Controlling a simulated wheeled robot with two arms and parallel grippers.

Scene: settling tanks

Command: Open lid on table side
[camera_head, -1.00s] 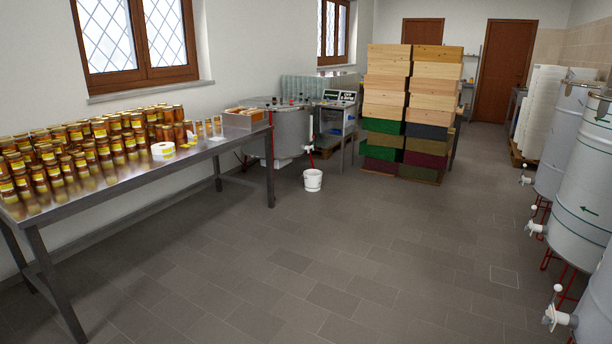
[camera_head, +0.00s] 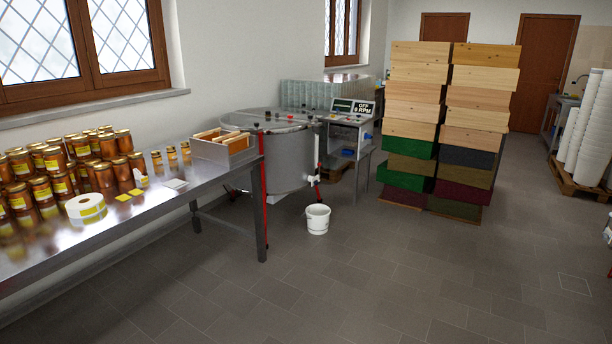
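A round steel drum (camera_head: 290,165) stands just past the far end of the steel table (camera_head: 170,211). Its flat lid (camera_head: 270,121) covers the top and looks shut, with small dark and red knobs on it. The half of the lid nearer the table is partly behind a metal tray of frames (camera_head: 224,148) on the table's end. Neither of my grippers is in view.
Honey jars (camera_head: 62,168) and a label roll (camera_head: 86,207) sit on the table. A white bucket (camera_head: 317,219) stands on the floor below the drum's tap. A control box (camera_head: 352,112) and stacked wooden boxes (camera_head: 440,125) stand right of the drum. The floor (camera_head: 400,285) ahead is clear.

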